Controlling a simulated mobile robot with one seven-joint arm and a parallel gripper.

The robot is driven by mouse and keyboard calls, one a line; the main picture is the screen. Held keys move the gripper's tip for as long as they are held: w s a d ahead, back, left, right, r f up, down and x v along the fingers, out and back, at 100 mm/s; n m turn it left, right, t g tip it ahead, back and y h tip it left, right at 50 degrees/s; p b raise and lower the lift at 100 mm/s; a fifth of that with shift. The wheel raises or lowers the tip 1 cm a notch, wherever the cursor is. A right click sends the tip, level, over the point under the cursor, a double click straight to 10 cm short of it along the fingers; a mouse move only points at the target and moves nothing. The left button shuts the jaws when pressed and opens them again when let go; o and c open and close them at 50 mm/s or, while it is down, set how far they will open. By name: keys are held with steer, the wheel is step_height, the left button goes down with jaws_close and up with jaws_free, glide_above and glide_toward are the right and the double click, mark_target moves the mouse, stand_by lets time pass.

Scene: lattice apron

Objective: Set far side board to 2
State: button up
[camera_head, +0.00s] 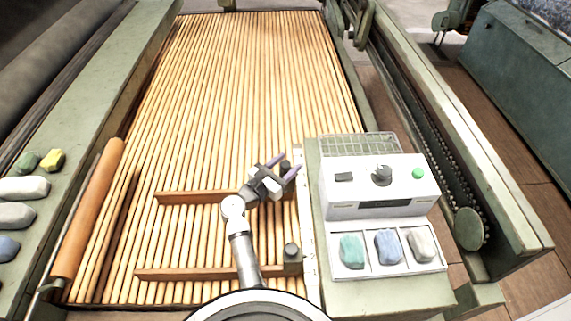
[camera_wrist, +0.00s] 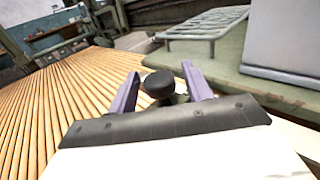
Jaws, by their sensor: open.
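The far side board (camera_head: 195,197) is a brown wooden bar lying across the slatted bed; its right part is hidden behind my gripper. A dark knob (camera_head: 285,166) shows near its right end. My gripper (camera_head: 289,162) is open, with its two purple fingers on either side of this knob. In the wrist view the black knob (camera_wrist: 158,86) stands between the fingers (camera_wrist: 160,74), with a gap to the right finger; contact on the left is unclear. A pale strip (camera_head: 309,240) runs beside the boards' right ends; I cannot read numbers on it.
A nearer board (camera_head: 205,273) with its own grey knob (camera_head: 291,250) lies below. A white control box (camera_head: 378,188) and a tray of colored lumps (camera_head: 388,264) stand to the right, with a wire rack (camera_head: 358,145) behind. An orange roller (camera_head: 90,205) lies left. The far slats are clear.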

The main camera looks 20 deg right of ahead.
steer(key=shift+c, duration=0.4)
jaws_close()
steer(key=w, duration=0.1)
steer(key=w+b, duration=0.2)
steer(key=w, duration=0.1)
steer(key=shift+d, duration=0.35)
steer(key=shift+o, duration=0.4)
jaws_free()
